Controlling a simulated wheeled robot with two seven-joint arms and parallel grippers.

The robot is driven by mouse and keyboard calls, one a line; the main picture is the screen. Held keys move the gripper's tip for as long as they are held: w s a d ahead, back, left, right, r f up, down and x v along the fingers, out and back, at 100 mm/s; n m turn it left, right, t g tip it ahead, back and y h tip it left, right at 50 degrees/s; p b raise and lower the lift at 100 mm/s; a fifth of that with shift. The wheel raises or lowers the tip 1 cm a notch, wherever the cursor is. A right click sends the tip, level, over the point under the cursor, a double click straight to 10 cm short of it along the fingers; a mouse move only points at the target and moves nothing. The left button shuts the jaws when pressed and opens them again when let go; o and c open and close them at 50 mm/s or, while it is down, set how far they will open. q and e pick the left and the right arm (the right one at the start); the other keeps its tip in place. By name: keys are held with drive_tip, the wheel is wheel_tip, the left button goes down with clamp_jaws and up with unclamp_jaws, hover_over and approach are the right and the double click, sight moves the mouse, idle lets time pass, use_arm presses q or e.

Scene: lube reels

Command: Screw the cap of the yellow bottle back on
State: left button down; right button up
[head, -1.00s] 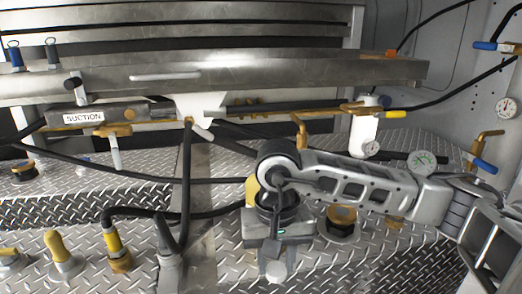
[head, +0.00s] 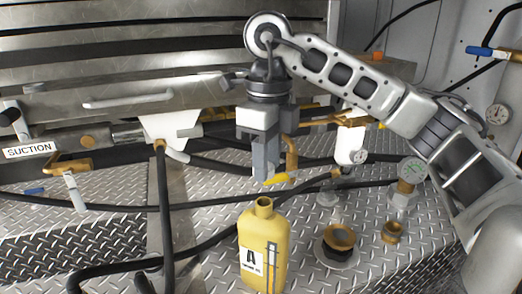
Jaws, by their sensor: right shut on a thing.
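The yellow bottle (head: 279,247) stands upright on the diamond-plate deck at the lower centre of the head view. It has a black-and-white label, and its round neck (head: 264,203) is open and uncapped. My right gripper (head: 264,176) points down just above the neck, apart from it. Its fingers are shut, and the cap between them is hidden or too small to make out. A yellow piece shows beside the fingertips, and I cannot tell whether it is held or behind them. My left gripper is out of view.
Brass fittings (head: 340,237) stand on the deck right of the bottle. Black hoses cross the deck left of and behind the bottle. A SUCTION label (head: 29,150) marks the pipe at left.

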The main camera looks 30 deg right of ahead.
drive_tip(key=shift+s, duration=0.15)
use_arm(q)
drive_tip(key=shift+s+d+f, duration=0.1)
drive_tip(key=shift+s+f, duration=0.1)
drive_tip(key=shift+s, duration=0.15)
use_arm(e)
drive_tip(key=shift+f, duration=0.1)
drive_tip(key=shift+f, duration=0.15)
drive_tip(key=shift+f+b, duration=0.9)
drive_tip(key=shift+b, duration=0.05)
drive_tip(key=shift+f+b, duration=0.45)
drive_tip(key=shift+f, duration=0.05)
drive_tip(key=shift+f+b, duration=0.55)
drive_tip(key=shift+f, duration=0.2)
drive_tip(key=shift+f+b, duration=0.4)
drive_tip(key=shift+f, duration=0.1)
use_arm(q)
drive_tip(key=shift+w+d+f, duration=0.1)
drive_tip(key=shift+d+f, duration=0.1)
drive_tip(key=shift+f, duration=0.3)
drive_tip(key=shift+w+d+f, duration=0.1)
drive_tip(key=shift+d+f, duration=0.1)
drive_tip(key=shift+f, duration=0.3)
